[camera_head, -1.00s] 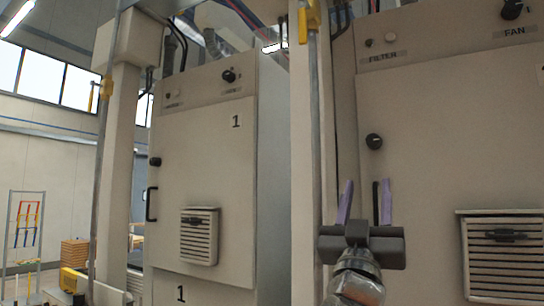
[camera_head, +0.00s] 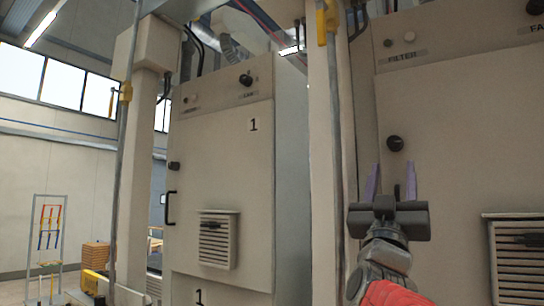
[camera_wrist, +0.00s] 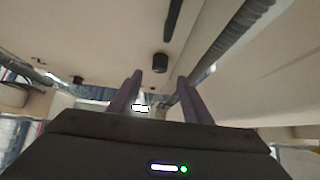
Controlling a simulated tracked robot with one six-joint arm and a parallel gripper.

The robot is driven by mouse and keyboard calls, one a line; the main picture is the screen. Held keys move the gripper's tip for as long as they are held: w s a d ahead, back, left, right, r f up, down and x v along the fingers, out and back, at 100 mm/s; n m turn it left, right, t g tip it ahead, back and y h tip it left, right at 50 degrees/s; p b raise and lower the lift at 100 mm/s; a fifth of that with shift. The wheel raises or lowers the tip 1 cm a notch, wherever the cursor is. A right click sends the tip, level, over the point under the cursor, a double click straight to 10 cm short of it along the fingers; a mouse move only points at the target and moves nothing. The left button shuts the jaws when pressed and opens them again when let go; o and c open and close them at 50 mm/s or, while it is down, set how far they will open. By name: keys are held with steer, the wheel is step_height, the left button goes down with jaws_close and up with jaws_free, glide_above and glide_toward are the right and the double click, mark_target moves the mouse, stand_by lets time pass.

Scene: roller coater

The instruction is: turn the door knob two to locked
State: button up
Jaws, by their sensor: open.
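The right cabinet carries a black round door knob (camera_head: 395,143) near the left edge of its door. My gripper (camera_head: 393,166) is open and empty, its two purple fingers pointing up just below that knob in the head view. A dark round knob (camera_wrist: 160,62) also shows in the wrist view, beyond and between the fingertips of my gripper (camera_wrist: 160,78), apart from them. I cannot tell from the head view how far the fingers are from the door. No number shows on the right cabinet. The knob's pointer direction is too small to read.
A beige post (camera_head: 325,160) stands left of my gripper. The cabinet marked 1 (camera_head: 225,150) has its own knob (camera_head: 174,166) and handle (camera_head: 171,207). A vent (camera_head: 515,255) juts from the right door. A dark bar (camera_wrist: 173,18) shows in the wrist view.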

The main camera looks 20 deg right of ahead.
mark_target(394, 149)
steer(key=shift+x, duration=4.05)
steer(key=shift+c, duration=0.3)
steer(key=c, duration=1)
